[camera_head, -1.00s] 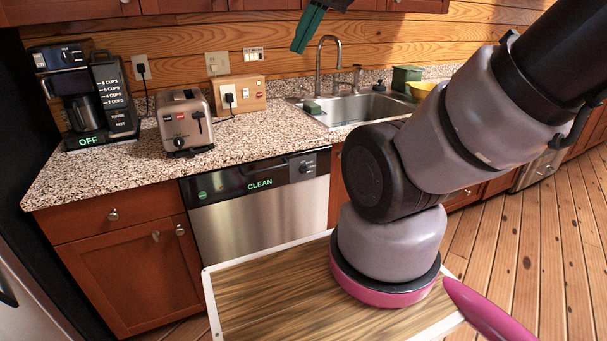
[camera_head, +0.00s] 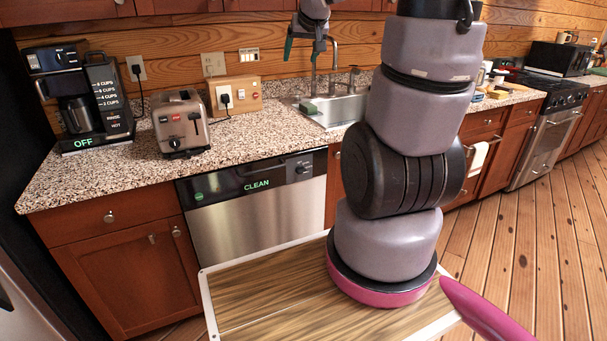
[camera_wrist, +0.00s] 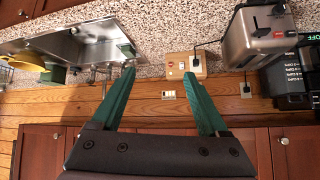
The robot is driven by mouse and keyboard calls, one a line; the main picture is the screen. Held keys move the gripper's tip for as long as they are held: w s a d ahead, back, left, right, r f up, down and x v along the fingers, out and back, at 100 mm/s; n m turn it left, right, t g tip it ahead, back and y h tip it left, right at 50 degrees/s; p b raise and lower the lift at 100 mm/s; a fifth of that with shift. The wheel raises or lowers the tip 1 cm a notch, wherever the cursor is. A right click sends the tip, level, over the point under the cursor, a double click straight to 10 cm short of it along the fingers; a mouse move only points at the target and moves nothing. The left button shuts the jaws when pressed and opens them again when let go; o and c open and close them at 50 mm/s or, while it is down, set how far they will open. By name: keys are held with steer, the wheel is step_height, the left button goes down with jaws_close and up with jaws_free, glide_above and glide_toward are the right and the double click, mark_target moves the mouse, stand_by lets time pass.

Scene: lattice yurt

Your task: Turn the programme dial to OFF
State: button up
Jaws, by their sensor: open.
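The dishwasher (camera_head: 255,222) is under the counter, with a black control panel across its top. Its display reads CLEAN (camera_head: 257,184) in green. A programme dial (camera_head: 303,169) sits at the panel's right end; its pointer is too small to read. A green round mark is at the panel's left. My gripper (camera_head: 304,52) hangs high above the counter near the sink, well above and apart from the dial. In the wrist view my gripper (camera_wrist: 160,74) has its two green fingers spread with nothing between them. The dishwasher and dial are not visible there.
The toaster (camera_head: 181,124), the coffee maker (camera_head: 76,95) showing OFF, and a wooden outlet box (camera_head: 236,95) stand on the counter. The sink (camera_head: 335,110) is at right. Upper cabinets hang close to my gripper. The dishwasher front is clear.

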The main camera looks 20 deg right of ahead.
steer(key=w+d+f+n+t, duration=0.2)
steer(key=w+d+f, duration=0.5)
steer(key=w+f, duration=0.4)
steer(key=t, duration=0.1)
glide_above(303, 172)
steer(key=s+d, duration=0.2)
step_height(303, 172, down, 7)
step_height(303, 172, down, 14)
steer(key=d+n+t+y, duration=0.1)
steer(key=d+t, duration=0.1)
steer(key=d, duration=0.1)
steer(key=s+a+f+t+y, duration=0.1)
steer(key=s+a+f+t, duration=0.1)
steer(key=s+f, duration=0.45)
steer(key=s+a+f+t, duration=0.2)
steer(key=s+a+f, duration=0.1)
steer(key=f, duration=0.6)
steer(key=w, duration=1.1)
steer(key=shift+r, duration=0.25)
steer(key=shift+c, duration=0.3)
